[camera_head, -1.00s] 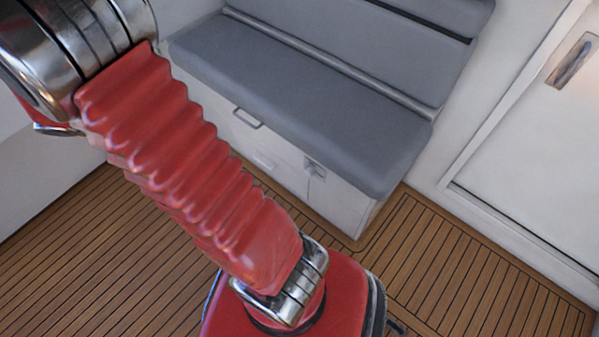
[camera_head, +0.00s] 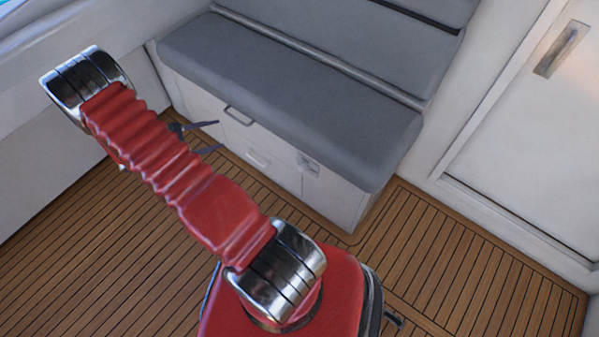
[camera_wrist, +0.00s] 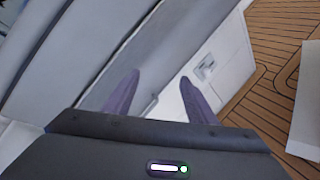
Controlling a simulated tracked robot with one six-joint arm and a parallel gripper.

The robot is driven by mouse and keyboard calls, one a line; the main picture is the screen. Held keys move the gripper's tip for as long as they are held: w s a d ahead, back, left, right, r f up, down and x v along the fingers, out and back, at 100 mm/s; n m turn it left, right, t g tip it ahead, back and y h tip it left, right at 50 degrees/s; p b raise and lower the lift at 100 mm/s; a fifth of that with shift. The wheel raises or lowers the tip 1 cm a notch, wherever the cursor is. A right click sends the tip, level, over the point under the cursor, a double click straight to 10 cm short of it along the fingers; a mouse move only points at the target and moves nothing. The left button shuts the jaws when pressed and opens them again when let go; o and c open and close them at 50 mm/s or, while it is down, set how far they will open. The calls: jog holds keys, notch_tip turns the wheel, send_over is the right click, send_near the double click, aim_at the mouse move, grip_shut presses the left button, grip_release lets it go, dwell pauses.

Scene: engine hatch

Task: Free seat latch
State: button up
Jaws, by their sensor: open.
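The seat latch (camera_head: 308,165) is a small metal fitting on the white front of the seat base, near its right end. It also shows in the wrist view as a pale plate (camera_wrist: 206,67), to the right of my fingertips. My gripper (camera_head: 220,136) is open, in front of the left part of the seat base and well left of the latch. In the wrist view its two dark fingers (camera_wrist: 160,77) stand apart with nothing between them. The grey seat cushion (camera_head: 290,90) lies on the white base (camera_head: 335,200). The latch's fine detail is too small to tell.
A drawer handle (camera_head: 238,115) and a pale recessed pull (camera_head: 257,157) are on the seat front. A white door with a metal handle (camera_head: 561,49) stands at the right. The slatted wooden floor (camera_head: 440,250) in front of the seat is clear.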

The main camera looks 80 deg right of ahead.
jog(key=s+d+f+n+h, duration=0.1)
jog(key=s+d+f, duration=0.1)
jog(key=f, duration=0.3)
jog(key=s+d+f+n+h, duration=0.1)
jog(key=s+d+f, duration=0.1)
jog(key=f, duration=0.3)
jog(key=n+t+h, duration=0.3)
jog(key=n+h, duration=0.1)
jog(key=n, duration=0.1)
send_near(301, 170)
jog(key=v, duration=0.5)
jog(key=shift+w+a+f, duration=0.1)
jog(key=shift+f, duration=0.05)
jog(key=shift+x, duration=6.95)
jog(key=shift+c, duration=0.7)
